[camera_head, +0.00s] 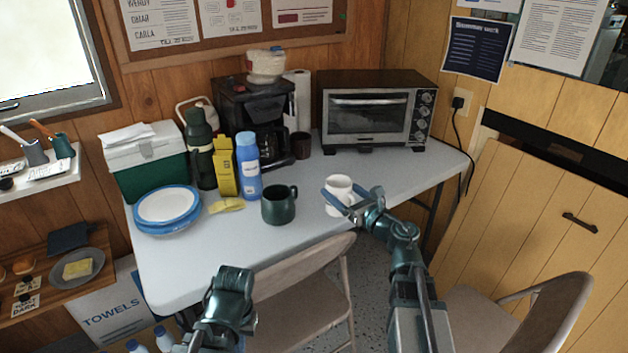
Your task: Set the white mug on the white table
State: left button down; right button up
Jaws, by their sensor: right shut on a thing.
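The white mug (340,184) is at the front part of the white table (290,234), right of a dark green mug. My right gripper (340,201) is shut on the white mug, with its blue fingers at the mug's side. I cannot tell whether the mug's base touches the tabletop. My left gripper (233,283) is low in front of the table's front edge, away from the mug. Its fingers do not show clearly.
The dark green mug (279,205), a blue bottle (247,168), a yellow box (223,168) and blue-rimmed plates (167,206) stand left of the white mug. A toaster oven (371,110) is behind. Folding chairs (308,290) stand in front. The table's right part is clear.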

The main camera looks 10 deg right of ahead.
jog(key=d+f+b+x, duration=0.1)
jog(key=x, duration=1.1)
jog(key=shift+w, duration=0.5)
jog(key=shift+f, duration=0.25)
notch_tip(320, 180, down, 3)
jog(key=b, duration=0.3)
jog(key=shift+f, duration=0.2)
jog(key=shift+f+b, duration=0.15)
jog(key=shift+b, duration=0.25)
jog(key=o, duration=1.5)
jog(key=shift+c, duration=0.2)
jog(key=shift+r, duration=0.2)
jog(key=shift+s+d, duration=0.1)
jog(key=shift+s, duration=0.25)
jog(key=v, duration=1.1)
jog(key=shift+s+d, duration=0.1)
jog(key=shift+s, duration=0.05)
